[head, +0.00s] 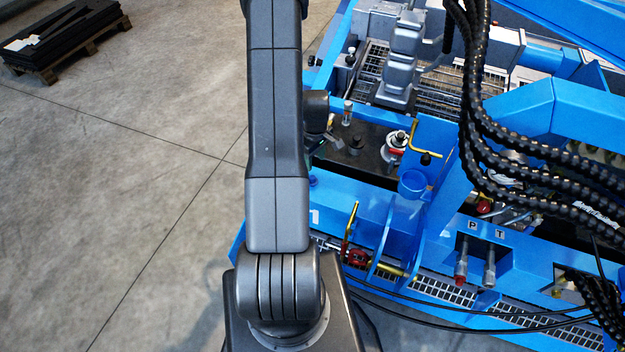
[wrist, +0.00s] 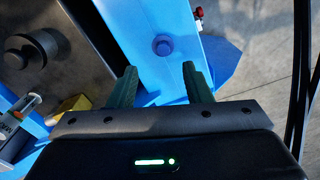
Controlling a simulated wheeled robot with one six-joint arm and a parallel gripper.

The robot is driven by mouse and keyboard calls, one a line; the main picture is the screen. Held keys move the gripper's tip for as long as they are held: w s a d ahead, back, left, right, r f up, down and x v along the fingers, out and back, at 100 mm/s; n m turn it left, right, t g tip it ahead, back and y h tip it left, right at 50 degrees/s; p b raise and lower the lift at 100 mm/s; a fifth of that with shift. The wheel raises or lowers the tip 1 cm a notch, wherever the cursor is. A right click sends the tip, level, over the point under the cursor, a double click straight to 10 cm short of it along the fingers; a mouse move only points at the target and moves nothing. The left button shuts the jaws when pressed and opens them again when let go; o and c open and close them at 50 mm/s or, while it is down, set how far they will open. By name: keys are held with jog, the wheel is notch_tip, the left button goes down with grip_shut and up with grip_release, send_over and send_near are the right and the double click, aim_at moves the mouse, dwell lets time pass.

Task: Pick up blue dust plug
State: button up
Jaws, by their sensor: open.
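The blue dust plug (wrist: 163,45) is a small round blue piece on a blue beam in the wrist view. It also shows in the head view as a small blue knob (head: 313,181) just right of my arm. My gripper (wrist: 158,70) is open and empty, with its two dark green fingers pointing towards the plug. The plug lies ahead of the fingertips, roughly between their lines and apart from them. In the head view, my gripper is mostly hidden behind my arm.
A blue beam (head: 352,195) runs under the plug. A dark plate with a black knob (wrist: 32,50) and a yellow block (wrist: 70,106) lie left in the wrist view. Black hoses (head: 490,140) hang at right in the head view. Bare floor (head: 130,180) lies left.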

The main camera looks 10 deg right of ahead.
aim_at(313, 177)
notch_tip(313, 177, down, 3)
jog(key=shift+f, duration=0.2)
jog(key=shift+w+a+f, duration=0.1)
jog(key=shift+a+f, duration=0.1)
jog(key=shift+f, duration=1.1)
jog(key=shift+a+f, duration=0.15)
jog(key=shift+f, duration=1.15)
grip_shut()
